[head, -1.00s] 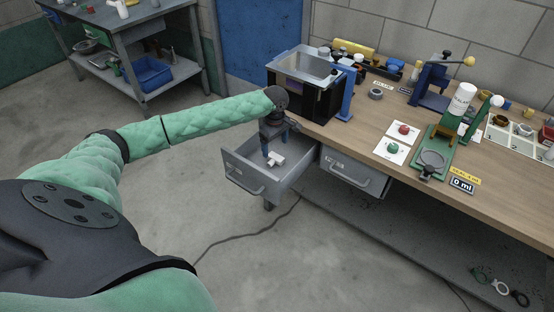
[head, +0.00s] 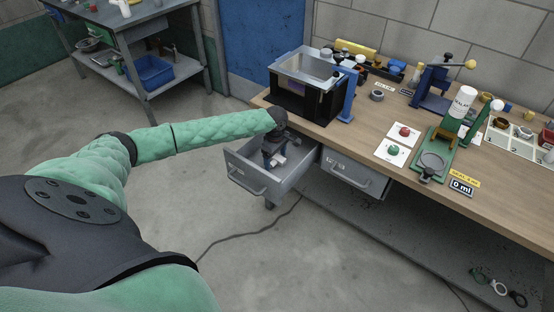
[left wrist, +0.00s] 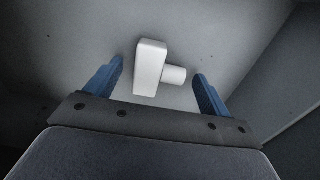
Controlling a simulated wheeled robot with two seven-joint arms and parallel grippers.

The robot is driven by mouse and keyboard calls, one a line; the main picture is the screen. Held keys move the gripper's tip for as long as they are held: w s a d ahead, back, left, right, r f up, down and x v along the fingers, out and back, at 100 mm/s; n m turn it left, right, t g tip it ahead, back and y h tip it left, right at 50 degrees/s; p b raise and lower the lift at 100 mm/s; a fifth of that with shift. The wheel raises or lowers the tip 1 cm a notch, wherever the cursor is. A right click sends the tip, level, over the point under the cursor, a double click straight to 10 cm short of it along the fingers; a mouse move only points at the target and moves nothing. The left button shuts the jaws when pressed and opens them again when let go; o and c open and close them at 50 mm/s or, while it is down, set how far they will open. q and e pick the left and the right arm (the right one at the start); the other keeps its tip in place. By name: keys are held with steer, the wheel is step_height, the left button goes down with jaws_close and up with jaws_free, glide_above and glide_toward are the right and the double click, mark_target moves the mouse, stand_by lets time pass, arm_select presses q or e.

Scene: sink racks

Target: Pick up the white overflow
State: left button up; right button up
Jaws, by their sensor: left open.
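The white overflow (left wrist: 151,68) lies on the floor of the open grey drawer (head: 247,178). In the left wrist view it is a white block with a short round stub on its right side. My left gripper (left wrist: 160,82) is open, with one blue finger to each side of the overflow and no contact visible. In the head view my left gripper (head: 272,160) is down inside the drawer and hides most of the overflow; a small white part (head: 282,160) shows beside it. My right gripper is not in view.
A closed drawer (head: 355,174) sits to the right under the wooden bench top (head: 345,140). A black and steel tank (head: 305,90) stands on the bench just above the open drawer. The drawer walls stand close around my gripper.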

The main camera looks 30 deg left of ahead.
arm_select(q)
steer(key=shift+f, duration=0.1)
steer(key=c, duration=1.1)
